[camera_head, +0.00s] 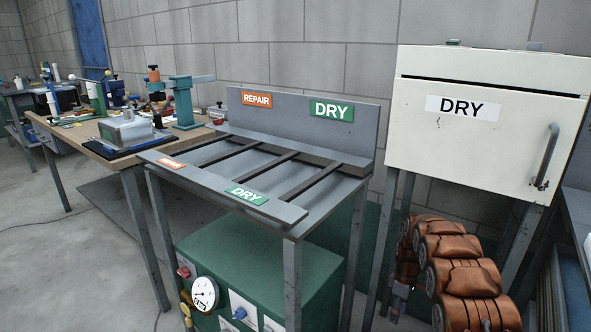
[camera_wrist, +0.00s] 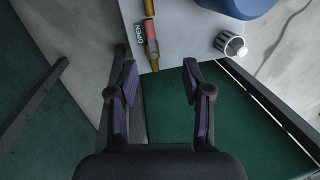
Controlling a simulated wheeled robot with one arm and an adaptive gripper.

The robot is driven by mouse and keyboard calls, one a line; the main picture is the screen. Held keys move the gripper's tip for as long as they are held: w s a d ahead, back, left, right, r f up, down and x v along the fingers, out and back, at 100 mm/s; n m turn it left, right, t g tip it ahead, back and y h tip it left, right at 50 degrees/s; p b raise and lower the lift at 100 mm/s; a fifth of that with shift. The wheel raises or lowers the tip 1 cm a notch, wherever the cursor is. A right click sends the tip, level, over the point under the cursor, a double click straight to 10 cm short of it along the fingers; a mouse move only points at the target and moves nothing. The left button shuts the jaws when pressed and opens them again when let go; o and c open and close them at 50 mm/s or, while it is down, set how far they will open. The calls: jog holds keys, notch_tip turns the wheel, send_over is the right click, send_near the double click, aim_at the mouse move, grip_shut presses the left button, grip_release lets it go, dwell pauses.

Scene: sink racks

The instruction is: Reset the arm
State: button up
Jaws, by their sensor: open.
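My gripper (camera_wrist: 157,78) shows in the wrist view with its two dark fingers spread apart. Nothing is between the fingers. Beyond the fingertips is a pale grey panel (camera_wrist: 188,45) with a green label reading OPEN, a red and brass-coloured part (camera_wrist: 151,35) and a silver knob (camera_wrist: 230,43). Part of a blue rounded thing (camera_wrist: 228,6) is cut off at the top edge. I cannot tell how far the fingers are from the panel. My arm and gripper do not show in the head view.
A grey slatted rack (camera_head: 268,208) with REPAIR and DRY labels stands empty in the middle. A green cabinet (camera_head: 300,285) with a gauge is under it. A white DRY cabinet (camera_head: 480,150) stands right, its door shut, above copper-coloured objects (camera_head: 465,285). A cluttered workbench (camera_head: 95,150) is left.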

jog(key=s+a+r+m+p, duration=0.2)
jog(key=s+r+p, duration=0.35)
jog(key=r, duration=0.75)
jog(key=s+a+r+m+h+p, duration=0.1)
jog(key=s+a+r+m+p, duration=0.2)
jog(key=s+r, duration=0.65)
jog(key=s+a+r+m+p, duration=0.15)
jog(key=s+r+p, duration=0.35)
jog(key=r, duration=1)
jog(key=s+a+r+m+p, duration=0.1)
jog(key=s+a+r+p, duration=0.3)
jog(key=s, duration=0.9)
jog(key=s+a+r+m+p, duration=0.2)
jog(key=s+a+r+p, duration=0.2)
jog(key=s+r+p, duration=0.5)
jog(key=shift+s+a+r+p, duration=0.2)
jog(key=shift+s+r+p, duration=0.2)
jog(key=shift+s+r, duration=1.7)
jog(key=shift+w+r, duration=0.15)
jog(key=shift+w, duration=0.05)
jog(key=shift+c, duration=0.2)
